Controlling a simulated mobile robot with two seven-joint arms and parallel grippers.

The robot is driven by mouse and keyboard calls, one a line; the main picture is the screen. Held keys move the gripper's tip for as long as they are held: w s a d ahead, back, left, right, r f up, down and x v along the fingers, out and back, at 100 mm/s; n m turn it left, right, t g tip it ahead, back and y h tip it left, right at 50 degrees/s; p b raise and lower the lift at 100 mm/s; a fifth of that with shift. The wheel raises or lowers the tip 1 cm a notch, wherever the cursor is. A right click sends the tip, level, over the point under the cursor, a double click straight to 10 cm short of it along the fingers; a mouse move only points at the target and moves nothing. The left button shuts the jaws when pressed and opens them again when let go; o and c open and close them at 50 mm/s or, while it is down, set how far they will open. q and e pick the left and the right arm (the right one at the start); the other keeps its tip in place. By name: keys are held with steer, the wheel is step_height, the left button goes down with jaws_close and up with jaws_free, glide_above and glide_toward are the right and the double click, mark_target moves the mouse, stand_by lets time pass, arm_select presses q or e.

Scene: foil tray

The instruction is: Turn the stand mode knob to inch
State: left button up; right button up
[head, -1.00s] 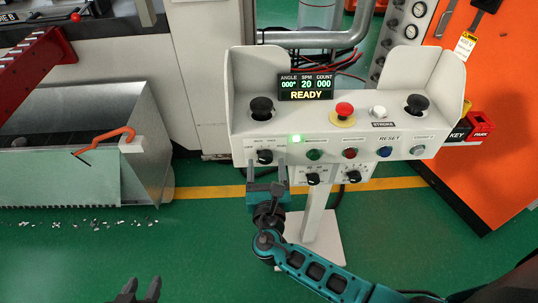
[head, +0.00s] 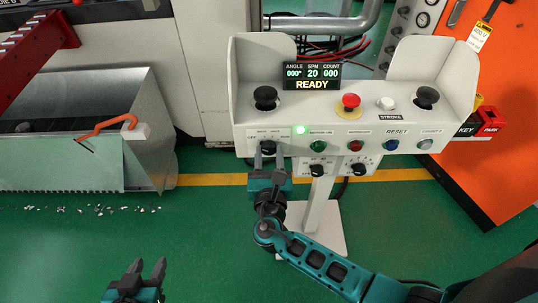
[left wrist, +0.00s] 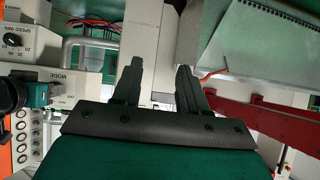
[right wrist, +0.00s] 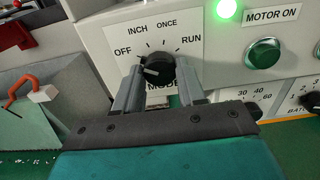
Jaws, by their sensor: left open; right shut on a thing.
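The black mode knob (head: 268,148) is on the lower left of the white control stand's front. In the right wrist view the knob (right wrist: 157,68) sits under the labels OFF, INCH, ONCE and RUN. Its white mark lies on its left part, toward the OFF side; its exact setting is hard to read. My right gripper (head: 272,155) is shut on the knob, one finger on each side, as the right wrist view also shows (right wrist: 160,85). My left gripper (head: 148,268) is open and empty, low over the floor, away from the stand.
The stand (head: 310,110) carries a display reading READY (head: 311,76), a red stop button (head: 349,103) and two black palm buttons. A lit green lamp (head: 300,130) is right of the knob. Two smaller knobs sit below. A metal bin (head: 150,110) stands left.

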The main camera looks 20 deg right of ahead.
steer(key=c, duration=0.4)
arm_select(q)
steer(key=shift+f, duration=0.1)
